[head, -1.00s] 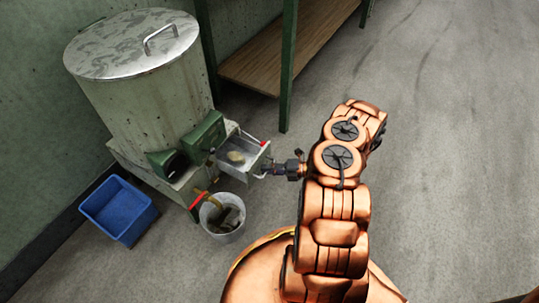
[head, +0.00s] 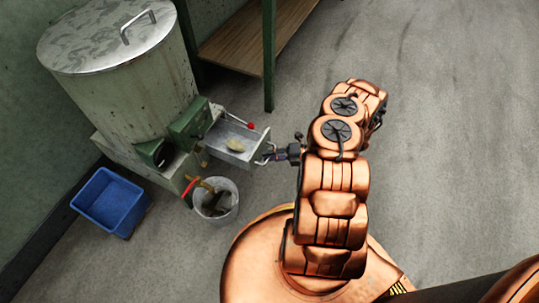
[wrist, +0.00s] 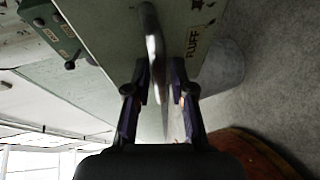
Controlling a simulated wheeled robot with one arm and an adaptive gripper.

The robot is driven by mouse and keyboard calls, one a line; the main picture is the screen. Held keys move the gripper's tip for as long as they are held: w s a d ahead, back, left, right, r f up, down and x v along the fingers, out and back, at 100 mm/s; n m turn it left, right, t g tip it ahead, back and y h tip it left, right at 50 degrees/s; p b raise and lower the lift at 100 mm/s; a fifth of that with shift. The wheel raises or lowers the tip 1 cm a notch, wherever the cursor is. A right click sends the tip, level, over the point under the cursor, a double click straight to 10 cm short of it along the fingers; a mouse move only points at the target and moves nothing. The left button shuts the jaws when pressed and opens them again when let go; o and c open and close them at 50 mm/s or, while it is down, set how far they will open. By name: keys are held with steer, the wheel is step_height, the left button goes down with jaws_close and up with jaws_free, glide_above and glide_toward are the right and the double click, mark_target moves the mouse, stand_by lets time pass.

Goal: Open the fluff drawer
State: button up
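The fluff drawer (head: 229,150) is a metal tray sticking well out from the front of the drum machine, with a small pale lump (head: 234,144) inside. Its front carries a "FLUFF" label (wrist: 194,42) in the wrist view. The drawer's bar handle (wrist: 152,35) runs between the two fingers of my gripper (wrist: 160,92). My gripper (head: 273,156) is at the drawer front in the head view, closed around the handle. The exact finger contact is partly hidden.
The drum machine (head: 120,95) with a lidded top stands at left. A grey bucket (head: 228,212) sits on the floor just below the drawer, and a blue bin (head: 112,203) stands left of it. A wooden shelf (head: 235,45) is behind. The floor at right is clear.

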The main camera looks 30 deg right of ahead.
steer(key=shift+o, duration=0.9)
steer(key=shift+s, duration=0.1)
steer(key=v, duration=1.2)
